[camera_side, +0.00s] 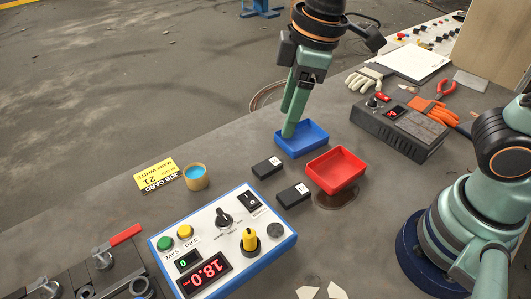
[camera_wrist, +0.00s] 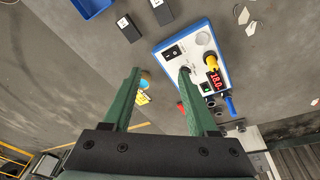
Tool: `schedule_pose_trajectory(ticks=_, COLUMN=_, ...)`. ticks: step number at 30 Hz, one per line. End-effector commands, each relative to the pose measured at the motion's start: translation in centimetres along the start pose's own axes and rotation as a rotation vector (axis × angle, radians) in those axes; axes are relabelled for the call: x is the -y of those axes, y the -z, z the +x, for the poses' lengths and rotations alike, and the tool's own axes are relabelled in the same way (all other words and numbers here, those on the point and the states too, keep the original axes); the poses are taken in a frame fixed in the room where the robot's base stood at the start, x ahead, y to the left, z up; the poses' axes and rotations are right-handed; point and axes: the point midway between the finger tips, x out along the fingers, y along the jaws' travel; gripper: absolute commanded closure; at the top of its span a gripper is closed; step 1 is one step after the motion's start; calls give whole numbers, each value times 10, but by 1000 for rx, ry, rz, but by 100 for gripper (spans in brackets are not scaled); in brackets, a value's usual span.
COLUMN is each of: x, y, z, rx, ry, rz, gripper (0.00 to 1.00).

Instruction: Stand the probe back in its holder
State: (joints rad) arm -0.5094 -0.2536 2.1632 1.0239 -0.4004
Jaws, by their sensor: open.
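A yellow probe-like piece (camera_side: 249,239) stands upright in a dark round socket on the white, blue-edged instrument box (camera_side: 205,221). In the wrist view the yellow piece (camera_wrist: 210,62) is on the box (camera_wrist: 172,46), to the right of my fingers. I cannot tell for sure whether this piece is the probe or how deep it sits. My gripper (camera_side: 288,122) is open and empty, its green fingers pointing down over or just behind the blue tray, away from the box. In the wrist view both fingers (camera_wrist: 160,72) are spread with nothing between them.
The blue tray (camera_side: 318,133) and red tray (camera_side: 337,186) stand side by side. Two small black blocks (camera_side: 267,168) (camera_side: 293,195) lie near them. A cup (camera_side: 196,178) stands by the yellow job card (camera_side: 157,174). A dark meter (camera_side: 400,127) is at the right. Bare table lies left of the trays.

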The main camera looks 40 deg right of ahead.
Motion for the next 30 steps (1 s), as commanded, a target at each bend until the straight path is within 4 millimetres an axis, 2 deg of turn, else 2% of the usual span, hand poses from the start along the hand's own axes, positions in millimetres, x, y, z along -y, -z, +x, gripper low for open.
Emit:
schedule_pose_trajectory(ticks=1, x=-22, y=-19, z=-9, rx=-36, ry=-35, rz=137, gripper=41)
schedule_pose_trajectory(ticks=3, x=-45, y=-44, z=-17, rx=-82, ry=-79, rz=314, gripper=41)
schedule_pose_trajectory(ticks=6, x=-69, y=-77, z=-26, rx=-142, ry=-137, rz=538, gripper=41)
schedule_pose_trajectory(ticks=9, x=-85, y=-104, z=-31, rx=-191, ry=-185, rz=710, gripper=41)
schedule_pose_trajectory(ticks=12, x=-92, y=-120, z=-34, rx=-225, ry=-216, rz=818, gripper=41)
schedule_pose_trajectory(ticks=17, x=-96, y=-130, z=-35, rx=-243, ry=-233, rz=882, gripper=41)
schedule_pose_trajectory(ticks=30, x=-96, y=-129, z=-35, rx=-243, ry=-232, rz=878, gripper=41)
